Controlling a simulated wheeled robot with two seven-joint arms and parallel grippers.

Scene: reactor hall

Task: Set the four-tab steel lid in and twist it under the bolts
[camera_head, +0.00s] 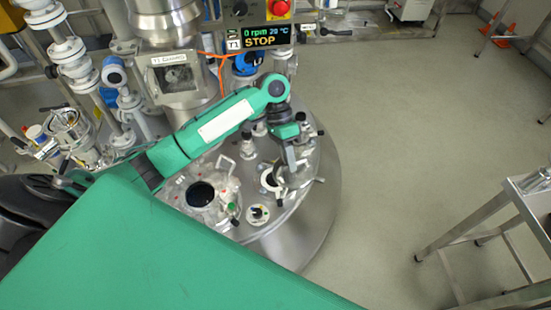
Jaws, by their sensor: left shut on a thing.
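The round steel reactor top (312,222) fills the middle of the view. My left gripper (289,160), at the end of my green arm, points down over its right part. The left gripper is shut on a grey metal thing below it, probably the steel lid (295,179); the fingers and arm hide much of it. A white-rimmed opening (268,180) shows just left of it. I cannot tell whether the lid touches its seat, and the tabs and bolts are too small to make out. My right gripper is not in view.
A dark, round port (200,194) with clamps and a small round fitting (258,214) are on the reactor top. A control display (263,36) reading STOP stands behind. Pipes crowd the left. A steel table (515,205) stands right; the floor between is clear.

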